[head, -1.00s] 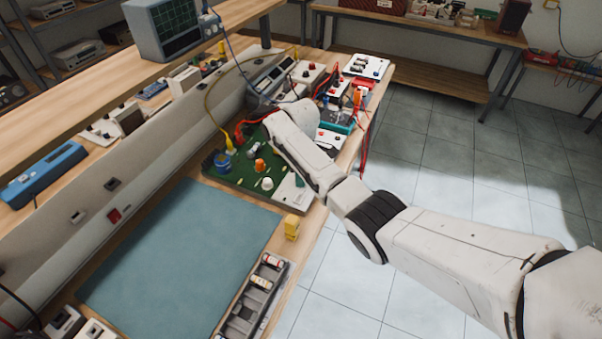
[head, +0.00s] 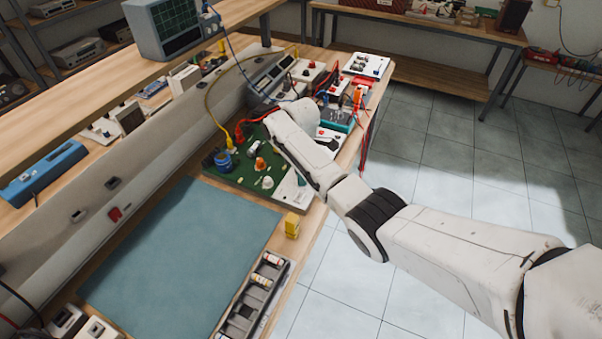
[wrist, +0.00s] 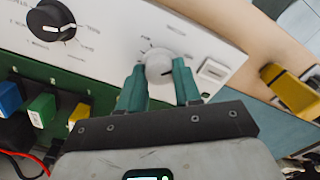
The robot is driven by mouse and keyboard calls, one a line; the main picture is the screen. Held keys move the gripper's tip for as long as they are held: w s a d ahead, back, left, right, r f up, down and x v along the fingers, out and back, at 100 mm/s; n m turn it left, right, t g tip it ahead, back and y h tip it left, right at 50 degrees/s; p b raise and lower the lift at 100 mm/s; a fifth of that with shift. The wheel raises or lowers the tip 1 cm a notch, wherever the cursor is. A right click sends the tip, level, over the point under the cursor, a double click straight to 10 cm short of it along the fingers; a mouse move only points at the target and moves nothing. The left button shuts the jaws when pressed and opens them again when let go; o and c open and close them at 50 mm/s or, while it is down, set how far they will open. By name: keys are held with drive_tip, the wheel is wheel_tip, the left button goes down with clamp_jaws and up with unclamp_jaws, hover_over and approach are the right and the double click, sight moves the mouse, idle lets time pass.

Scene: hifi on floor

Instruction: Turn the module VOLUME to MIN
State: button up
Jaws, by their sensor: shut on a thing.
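The module is a green and white board (head: 228,176) on the bench in the head view. In the wrist view its white panel (wrist: 110,30) carries a light grey knob (wrist: 158,68) with a dark pointer mark and printed ticks around it. My gripper (wrist: 160,82) has its teal fingers on either side of this knob and is shut on it. The knob's printed name is too small to read. A black knob (wrist: 50,20) with a white pointer sits at the upper left of the panel. In the head view my arm hides the gripper and part of the panel.
A white switch (wrist: 213,70) sits right of the gripped knob. A yellow block (head: 292,225) stands near the bench edge; it also shows in the wrist view (wrist: 294,92). Blue, green and yellow plugs (wrist: 42,110) lie at the left. A teal mat (head: 180,260) is clear.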

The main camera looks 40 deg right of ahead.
drive_tip(key=o, duration=1)
drive_tip(key=shift+o, duration=0.2)
drive_tip(key=shift+r, duration=0.1)
wheel_tip(320, 180, up, 11)
drive_tip(key=shift+f+b, duration=0.2)
drive_tip(key=shift+b, duration=0.2)
